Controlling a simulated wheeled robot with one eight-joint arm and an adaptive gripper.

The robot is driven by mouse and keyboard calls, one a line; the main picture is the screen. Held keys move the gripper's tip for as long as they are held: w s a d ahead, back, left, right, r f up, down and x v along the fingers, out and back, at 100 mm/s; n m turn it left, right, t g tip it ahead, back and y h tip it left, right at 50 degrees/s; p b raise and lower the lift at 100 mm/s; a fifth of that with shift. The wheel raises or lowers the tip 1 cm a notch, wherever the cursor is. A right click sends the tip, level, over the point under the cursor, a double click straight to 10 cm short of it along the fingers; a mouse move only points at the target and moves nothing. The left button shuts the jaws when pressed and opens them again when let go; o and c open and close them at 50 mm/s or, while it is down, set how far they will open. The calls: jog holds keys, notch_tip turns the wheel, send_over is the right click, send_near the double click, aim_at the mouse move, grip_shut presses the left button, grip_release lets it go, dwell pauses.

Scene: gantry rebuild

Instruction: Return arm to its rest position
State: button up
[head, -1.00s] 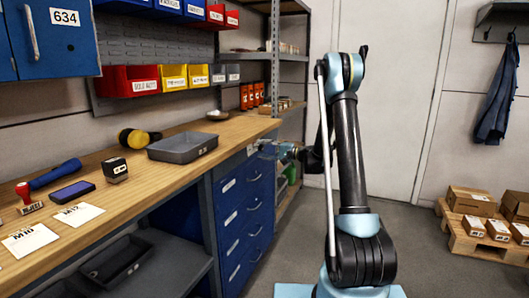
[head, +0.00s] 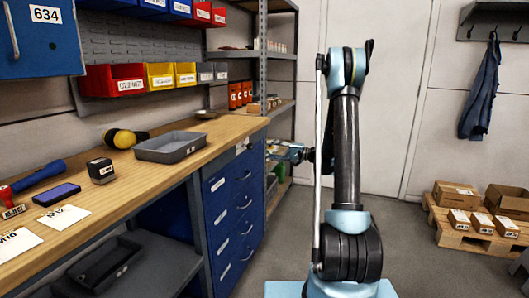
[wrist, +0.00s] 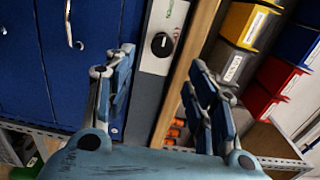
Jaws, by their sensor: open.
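My arm (head: 345,150) stands upright in the middle of the head view, with its elbow at the top. The far part of the arm is mostly hidden behind the upright link. My gripper (head: 277,150) shows small to the left of it, beside the right end of the workbench and the blue drawer cabinet. In the wrist view my gripper (wrist: 163,88) has its two fingers spread wide, with nothing between them.
The wooden workbench (head: 120,193) runs along the left, bearing a grey tray (head: 171,147), a stamp and a flashlight. The blue drawers (head: 233,210) and metal shelving are close to my gripper. A pallet (head: 455,233) with boxes lies right. Floor between is clear.

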jog(key=shift+s+d, duration=0.25)
jog(key=shift+d, duration=0.4)
jog(key=s+d+r+n+g+h, duration=0.2)
jog(key=s+h, duration=0.6)
jog(key=s, duration=1.6)
jog(key=s+d+f+h, duration=0.3)
jog(key=s+d, duration=0.1)
jog(key=s, duration=0.4)
jog(key=s+d+f+n+g+h, duration=0.1)
jog(key=s+d+f+h, duration=0.2)
jog(key=s+d, duration=0.2)
jog(key=s+d+f+n+g+h, duration=0.1)
jog(key=s+d+f+h, duration=0.2)
jog(key=s, duration=0.8)
jog(key=shift+s+d+f, duration=0.15)
jog(key=shift+d+f, duration=0.3)
jog(key=shift+d, duration=0.2)
